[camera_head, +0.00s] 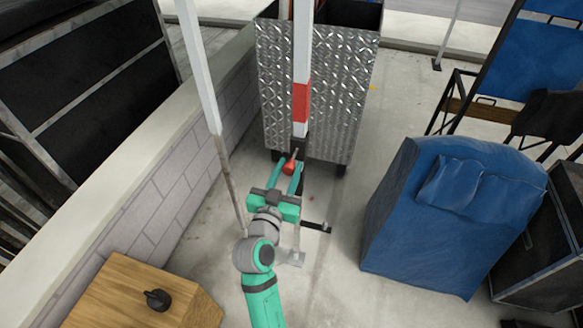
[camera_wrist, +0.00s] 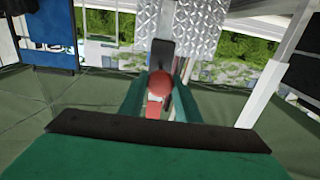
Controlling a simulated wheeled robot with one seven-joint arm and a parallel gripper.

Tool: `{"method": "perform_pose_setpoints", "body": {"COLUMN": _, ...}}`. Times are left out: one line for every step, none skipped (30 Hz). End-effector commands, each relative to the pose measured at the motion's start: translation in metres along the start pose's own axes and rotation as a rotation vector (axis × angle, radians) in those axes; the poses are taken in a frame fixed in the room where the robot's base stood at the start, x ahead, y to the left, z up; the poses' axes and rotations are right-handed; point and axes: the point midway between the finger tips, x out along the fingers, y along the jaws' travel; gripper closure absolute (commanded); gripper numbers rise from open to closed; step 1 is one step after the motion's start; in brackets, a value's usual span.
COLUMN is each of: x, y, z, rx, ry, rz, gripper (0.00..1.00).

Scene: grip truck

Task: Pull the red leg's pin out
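The red leg is a white pole with a red band (camera_head: 301,100), standing upright in front of the metal tread-plate box. Its pin shows as a round red knob (camera_head: 290,167) near the foot of the pole. My gripper (camera_head: 291,164) has its two teal fingers apart, one on each side of the knob. In the wrist view the red knob (camera_wrist: 159,84) sits between the fingertips (camera_wrist: 160,88), close to both. I cannot tell whether either finger touches it. A smaller red part (camera_wrist: 153,112) shows below the knob. The pin's shaft is hidden.
The tread-plate box (camera_head: 345,95) stands behind the leg. A white pole (camera_head: 198,65) and a low block wall (camera_head: 150,200) are at the left. A wooden box (camera_head: 120,295) is at the lower left, and a blue-covered object (camera_head: 410,235) at the right.

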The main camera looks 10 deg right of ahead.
Motion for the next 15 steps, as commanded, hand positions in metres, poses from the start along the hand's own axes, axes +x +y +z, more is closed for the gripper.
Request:
{"method": "perform_pose_setpoints", "body": {"x": -0.001, "y": 0.001, "z": 0.001, "rx": -0.002, "ry": -0.002, "rz": 0.000, "gripper": 0.59}}
{"method": "perform_pose_setpoints", "body": {"x": -0.001, "y": 0.001, "z": 0.001, "rx": -0.002, "ry": -0.001, "rz": 0.000, "gripper": 0.53}}
{"method": "perform_pose_setpoints", "body": {"x": -0.001, "y": 0.000, "z": 0.001, "rx": -0.001, "ry": -0.001, "rz": 0.000, "gripper": 0.53}}
{"method": "perform_pose_setpoints", "body": {"x": -0.001, "y": 0.000, "z": 0.001, "rx": -0.001, "ry": -0.001, "rz": -0.001, "gripper": 0.53}}
{"method": "perform_pose_setpoints", "body": {"x": -0.001, "y": 0.000, "z": 0.000, "rx": -0.001, "ry": -0.001, "rz": 0.000, "gripper": 0.53}}
{"method": "perform_pose_setpoints", "body": {"x": 0.000, "y": 0.001, "z": 0.000, "rx": -0.001, "ry": -0.001, "rz": 0.001, "gripper": 0.53}}
{"method": "perform_pose_setpoints", "body": {"x": 0.000, "y": 0.001, "z": 0.000, "rx": -0.001, "ry": 0.000, "rz": 0.001, "gripper": 0.53}}
{"method": "perform_pose_setpoints", "body": {"x": 0.000, "y": 0.001, "z": 0.000, "rx": -0.001, "ry": 0.000, "rz": 0.001, "gripper": 0.53}}
{"method": "perform_pose_setpoints", "body": {"x": 0.000, "y": 0.001, "z": 0.000, "rx": -0.001, "ry": 0.000, "rz": 0.001, "gripper": 0.53}}
{"method": "perform_pose_setpoints", "body": {"x": 0.000, "y": 0.001, "z": 0.000, "rx": -0.001, "ry": 0.000, "rz": 0.001, "gripper": 0.53}}
{"method": "perform_pose_setpoints", "body": {"x": -0.001, "y": 0.001, "z": 0.000, "rx": -0.001, "ry": 0.000, "rz": 0.001, "gripper": 0.53}}
{"method": "perform_pose_setpoints", "body": {"x": -0.003, "y": 0.001, "z": 0.000, "rx": -0.001, "ry": 0.000, "rz": 0.000, "gripper": 0.53}}
{"method": "perform_pose_setpoints", "body": {"x": -0.004, "y": 0.000, "z": 0.000, "rx": -0.001, "ry": 0.000, "rz": 0.000, "gripper": 0.53}}
{"method": "perform_pose_setpoints", "body": {"x": -0.007, "y": 0.000, "z": 0.000, "rx": -0.002, "ry": 0.000, "rz": -0.001, "gripper": 0.53}}
{"method": "perform_pose_setpoints", "body": {"x": -0.011, "y": 0.000, "z": 0.000, "rx": -0.002, "ry": 0.001, "rz": -0.001, "gripper": 0.53}}
